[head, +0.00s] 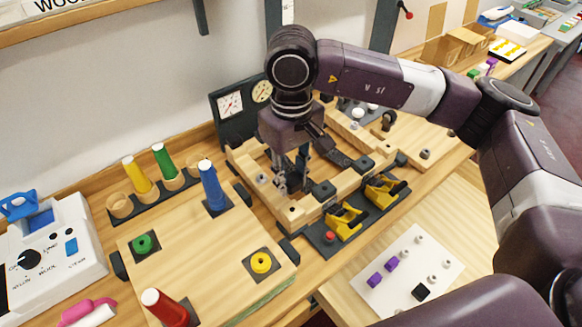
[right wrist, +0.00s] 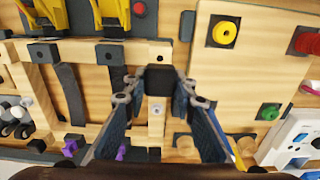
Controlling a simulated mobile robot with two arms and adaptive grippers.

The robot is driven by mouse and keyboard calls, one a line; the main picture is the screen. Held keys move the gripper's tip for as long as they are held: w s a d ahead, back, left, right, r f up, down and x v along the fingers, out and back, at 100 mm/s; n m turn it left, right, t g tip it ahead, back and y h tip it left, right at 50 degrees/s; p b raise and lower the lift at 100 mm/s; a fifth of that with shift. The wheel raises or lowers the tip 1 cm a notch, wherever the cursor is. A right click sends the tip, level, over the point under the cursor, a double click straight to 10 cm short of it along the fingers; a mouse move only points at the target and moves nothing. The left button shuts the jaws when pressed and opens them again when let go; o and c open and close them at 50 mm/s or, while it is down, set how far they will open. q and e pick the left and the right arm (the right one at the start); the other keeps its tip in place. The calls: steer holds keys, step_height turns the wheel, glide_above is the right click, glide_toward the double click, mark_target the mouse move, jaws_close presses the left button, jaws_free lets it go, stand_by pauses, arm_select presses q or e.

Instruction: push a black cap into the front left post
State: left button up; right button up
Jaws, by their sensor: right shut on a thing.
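My right gripper (head: 290,180) points down over the left part of the wooden frame (head: 312,213). In the right wrist view the gripper (right wrist: 158,86) is shut on a black cap (right wrist: 161,77), held square between its two fingertips. In the head view the held cap is hard to make out among the fingers. The front left post (head: 292,209) is a bare wooden block with a dark hole in its top. In the right wrist view this post (right wrist: 160,51) shows just beyond the cap. The cap appears apart from it. My left gripper is not in view.
Black pieces (head: 323,190) sit on the frame's front rail to the right. Yellow clamps (head: 342,220) stand in front. A board with a yellow ring (head: 261,262) and a blue cone (head: 212,186) is at the left. Gauges (head: 230,104) stand behind. A white card (head: 408,268) holds small parts.

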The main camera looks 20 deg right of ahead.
step_height(320, 180, down, 3)
steer(key=shift+s+r+b, duration=0.1)
steer(key=shift+r+b, duration=0.1)
steer(key=shift+b, duration=0.1)
step_height(320, 180, down, 3)
steer(key=b, duration=0.2)
steer(key=shift+b, duration=0.4)
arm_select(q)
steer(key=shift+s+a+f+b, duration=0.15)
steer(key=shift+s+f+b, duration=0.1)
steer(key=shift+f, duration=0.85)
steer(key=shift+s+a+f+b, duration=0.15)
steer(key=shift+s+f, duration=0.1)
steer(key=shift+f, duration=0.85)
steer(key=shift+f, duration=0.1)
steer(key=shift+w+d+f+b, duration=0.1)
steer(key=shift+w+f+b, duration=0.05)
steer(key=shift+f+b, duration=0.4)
arm_select(e)
steer(key=shift+f, duration=0.15)
arm_select(q)
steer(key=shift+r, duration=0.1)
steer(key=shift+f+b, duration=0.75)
steer(key=shift+b, duration=0.05)
arm_select(e)
steer(key=shift+f, duration=0.35)
